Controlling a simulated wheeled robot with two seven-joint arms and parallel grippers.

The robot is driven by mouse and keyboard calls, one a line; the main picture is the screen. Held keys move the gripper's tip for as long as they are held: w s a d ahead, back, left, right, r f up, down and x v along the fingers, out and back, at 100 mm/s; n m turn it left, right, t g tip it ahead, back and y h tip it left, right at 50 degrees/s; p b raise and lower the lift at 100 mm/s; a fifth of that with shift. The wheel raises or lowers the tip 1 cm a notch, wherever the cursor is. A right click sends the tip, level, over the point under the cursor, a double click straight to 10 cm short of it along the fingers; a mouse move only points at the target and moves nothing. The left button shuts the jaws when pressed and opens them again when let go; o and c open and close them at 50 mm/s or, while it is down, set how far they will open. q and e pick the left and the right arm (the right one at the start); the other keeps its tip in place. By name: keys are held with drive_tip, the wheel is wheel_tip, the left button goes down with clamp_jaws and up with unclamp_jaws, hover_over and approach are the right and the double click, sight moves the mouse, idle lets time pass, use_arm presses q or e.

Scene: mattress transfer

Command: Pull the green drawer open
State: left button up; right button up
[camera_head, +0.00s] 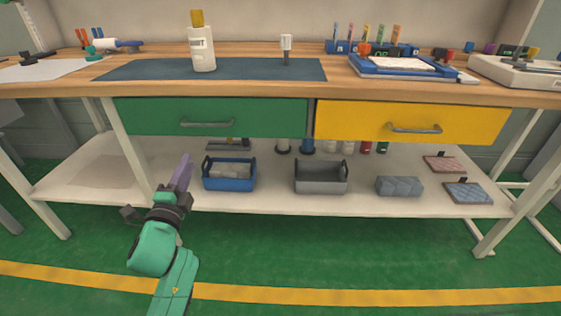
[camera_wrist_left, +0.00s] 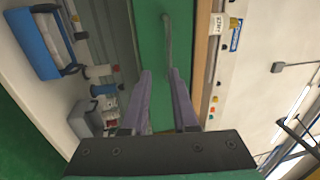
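The green drawer (camera_head: 250,115) sits shut under the left half of the workbench, its front flush beside the yellow drawer. Its grey bar handle (camera_head: 207,124) runs across the front; in the left wrist view the handle (camera_wrist_left: 168,40) stands along the green front (camera_wrist_left: 150,45), ahead of the fingertips. My left gripper (camera_head: 185,160) is in front of and below the handle, apart from it. In the left wrist view its two purple fingers (camera_wrist_left: 160,72) are spread with nothing between them. My right gripper is not in view.
A yellow drawer (camera_head: 410,122) is to the right. A lower shelf (camera_head: 270,202) holds a blue bin (camera_head: 229,183), a grey bin (camera_head: 321,188) and a grey block (camera_head: 399,187). A white bottle (camera_head: 202,50) stands on the bench top. The green floor in front is clear.

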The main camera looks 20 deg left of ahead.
sight(202, 125)
use_arm(q)
drive_tip(key=x, duration=0.4)
drive_tip(key=r+x, duration=0.1)
drive_tip(key=x, duration=0.9)
drive_tip(key=shift+d+r, duration=0.1)
drive_tip(key=shift+r, duration=0.25)
clamp_jaws()
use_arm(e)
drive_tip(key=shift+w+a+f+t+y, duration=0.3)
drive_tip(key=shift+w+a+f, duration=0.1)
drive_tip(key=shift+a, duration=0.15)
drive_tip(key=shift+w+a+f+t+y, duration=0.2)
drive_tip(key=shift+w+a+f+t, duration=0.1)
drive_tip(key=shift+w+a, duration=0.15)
